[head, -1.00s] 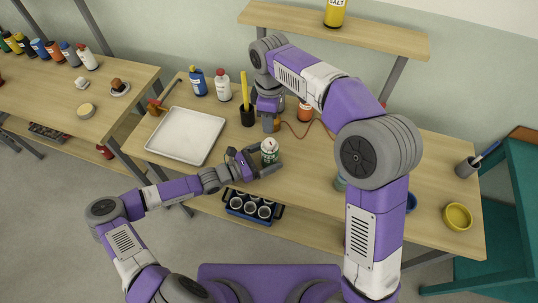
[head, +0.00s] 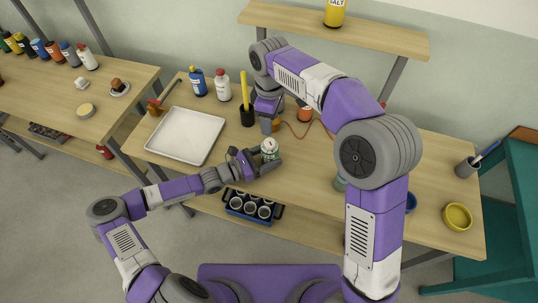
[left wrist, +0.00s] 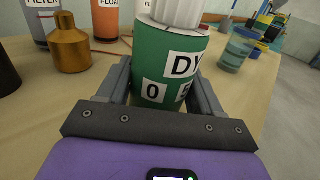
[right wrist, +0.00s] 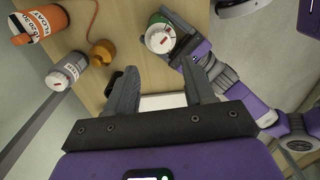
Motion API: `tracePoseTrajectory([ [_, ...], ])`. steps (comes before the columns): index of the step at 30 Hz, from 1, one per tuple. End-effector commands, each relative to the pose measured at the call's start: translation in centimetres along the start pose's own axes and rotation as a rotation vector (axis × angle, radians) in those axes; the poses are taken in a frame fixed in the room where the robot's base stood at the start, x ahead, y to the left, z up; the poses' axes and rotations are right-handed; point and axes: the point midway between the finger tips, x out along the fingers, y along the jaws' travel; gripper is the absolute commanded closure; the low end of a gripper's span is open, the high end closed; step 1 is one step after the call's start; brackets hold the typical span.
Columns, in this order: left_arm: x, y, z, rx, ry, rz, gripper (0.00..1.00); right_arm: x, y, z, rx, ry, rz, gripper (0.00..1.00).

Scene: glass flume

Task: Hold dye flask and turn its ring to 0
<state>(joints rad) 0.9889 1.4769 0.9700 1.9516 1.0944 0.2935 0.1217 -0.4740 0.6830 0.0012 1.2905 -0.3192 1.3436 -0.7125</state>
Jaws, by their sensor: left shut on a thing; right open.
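The dye flask (head: 269,149) is green with a white cap and stands upright near the bench's front edge. My left gripper (head: 264,160) is shut around its lower body. In the left wrist view the flask (left wrist: 168,50) shows a cut-off "DY" label, with "0" and part of a "5" on white patches below, between the fingers. In the right wrist view the flask's cap (right wrist: 160,38) is seen from above, with a red mark. My right gripper (right wrist: 160,80) is open and empty, apart from the flask and behind it in the head view.
A white tray (head: 186,135) lies left of the flask. A brass-coloured weight (left wrist: 68,45), a grey filter bottle (right wrist: 66,74) and an orange float bottle (right wrist: 40,25) with a cord stand nearby. A blue caddy (head: 250,207) of cups sits below the front edge.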

Motion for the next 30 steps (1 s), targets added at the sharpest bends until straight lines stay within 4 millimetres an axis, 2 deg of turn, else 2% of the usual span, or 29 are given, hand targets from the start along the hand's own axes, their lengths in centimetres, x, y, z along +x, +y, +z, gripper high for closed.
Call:
tracePoseTrajectory([
  [6, 0.0, 0.0, 0.0, 0.0, 0.0, 0.0, 0.7, 1.4, -0.1, 0.0, 0.304, -0.003, -0.001, 0.47],
  [12, 0.0, 0.0, 0.0, 0.0, 0.0, 0.0, 0.7, 2.3, -0.1, 0.0, 0.506, -0.002, -0.001, 0.47],
  [17, 0.0, 0.0, 0.0, 0.0, 0.0, 0.0, 0.7, 3.1, -0.1, 0.0, 0.556, -0.002, -0.001, 0.47],
  [30, 0.0, 0.0, 0.0, 0.0, 0.0, 0.0, 0.7, 8.2, -0.1, 0.1, 0.556, -0.003, -0.002, 0.47],
])
